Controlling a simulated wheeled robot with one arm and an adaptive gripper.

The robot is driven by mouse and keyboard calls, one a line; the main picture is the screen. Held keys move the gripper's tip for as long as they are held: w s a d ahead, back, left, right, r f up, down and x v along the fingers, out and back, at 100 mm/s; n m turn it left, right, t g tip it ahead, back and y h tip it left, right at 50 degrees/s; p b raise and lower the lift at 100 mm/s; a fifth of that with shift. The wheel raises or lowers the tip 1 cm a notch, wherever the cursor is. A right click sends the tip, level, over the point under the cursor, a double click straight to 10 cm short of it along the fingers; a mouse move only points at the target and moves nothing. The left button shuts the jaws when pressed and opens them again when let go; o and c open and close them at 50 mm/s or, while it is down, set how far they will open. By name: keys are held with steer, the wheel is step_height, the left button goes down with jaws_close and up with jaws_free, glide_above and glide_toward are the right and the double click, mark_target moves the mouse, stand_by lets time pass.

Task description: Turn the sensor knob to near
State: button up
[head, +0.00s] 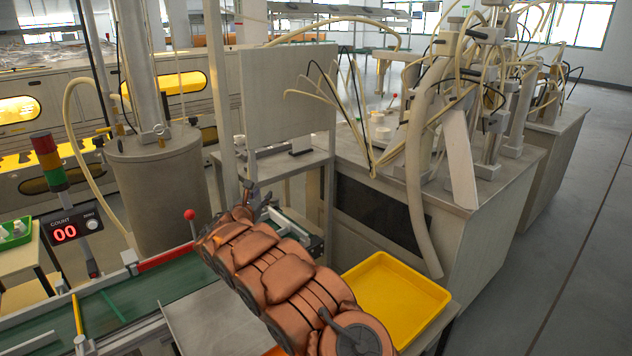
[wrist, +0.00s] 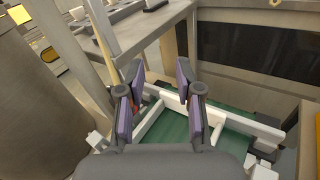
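A dark counter box (head: 75,231) stands at the left in the head view, marked COUNT and showing a red 00. A round pale knob (head: 91,224) sits on its right side; it may be the sensor knob, but the small label over it and its pointer are too small to read. My gripper (head: 250,188) is far to the right of this box, at the far end of my copper-coloured arm. In the wrist view my gripper (wrist: 161,82) is open, with nothing between its fingers. The knob does not show in the wrist view.
A green conveyor (head: 135,300) with pale rails runs below the box; it also shows under my fingers in the wrist view (wrist: 172,132). A red-ball lever (head: 189,214), a red-yellow-green signal tower (head: 49,160) and a yellow tray (head: 397,291) stand nearby. Floor at the right is clear.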

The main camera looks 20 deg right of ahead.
steer(key=s+d+r+m+g+h+p, duration=0.2)
steer(key=s+d+r+m+g, duration=0.4)
steer(key=s+d, duration=0.6)
steer(key=shift+s+d+r+m+h, duration=0.35)
steer(key=shift+s+r+m, duration=0.7)
steer(key=shift+r+m, duration=0.35)
